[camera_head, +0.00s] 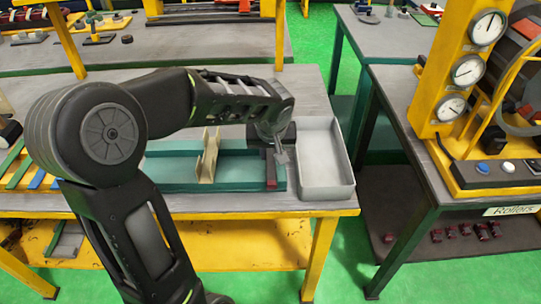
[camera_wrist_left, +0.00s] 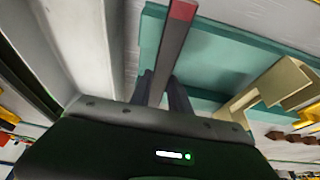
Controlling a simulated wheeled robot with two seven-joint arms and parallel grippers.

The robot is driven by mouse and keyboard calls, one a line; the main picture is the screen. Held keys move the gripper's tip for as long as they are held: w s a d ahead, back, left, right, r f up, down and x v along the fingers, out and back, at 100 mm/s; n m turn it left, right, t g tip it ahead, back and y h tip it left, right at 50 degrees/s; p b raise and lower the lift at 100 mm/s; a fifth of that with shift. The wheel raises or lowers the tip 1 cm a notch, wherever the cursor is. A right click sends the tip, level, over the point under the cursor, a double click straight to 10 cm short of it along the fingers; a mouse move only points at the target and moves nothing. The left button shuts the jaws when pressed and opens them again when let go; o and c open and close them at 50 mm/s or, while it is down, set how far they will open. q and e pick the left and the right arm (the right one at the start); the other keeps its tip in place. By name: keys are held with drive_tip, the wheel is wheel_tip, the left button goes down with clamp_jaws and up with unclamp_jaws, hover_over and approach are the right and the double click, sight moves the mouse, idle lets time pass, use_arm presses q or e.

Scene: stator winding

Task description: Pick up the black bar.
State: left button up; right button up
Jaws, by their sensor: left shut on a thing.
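The black bar (camera_wrist_left: 171,48) with a red end runs up from between the fingers of my left gripper (camera_wrist_left: 163,92) in the left wrist view. My left gripper is shut on it. In the head view this gripper (camera_head: 280,150) is at the right end of the teal base plate (camera_head: 225,182), beside the grey tray. The bar's dark red end (camera_head: 271,184) shows just below it. Whether the bar touches the plate I cannot tell. My right gripper is in neither view.
An open grey tray (camera_head: 349,181) stands just right of the bar. A tan bracket (camera_head: 207,160) stands on the teal plate to the left. Blue and green strips (camera_head: 37,179) lie farther left. A yellow machine with gauges (camera_head: 463,90) stands on the right table.

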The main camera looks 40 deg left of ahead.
sight(271, 157)
use_arm(q)
clamp_jaws()
idle(0.7)
wheel_tip(271, 157, up, 10)
idle(0.7)
drive_tip(key=shift+d, duration=0.1)
idle(0.5)
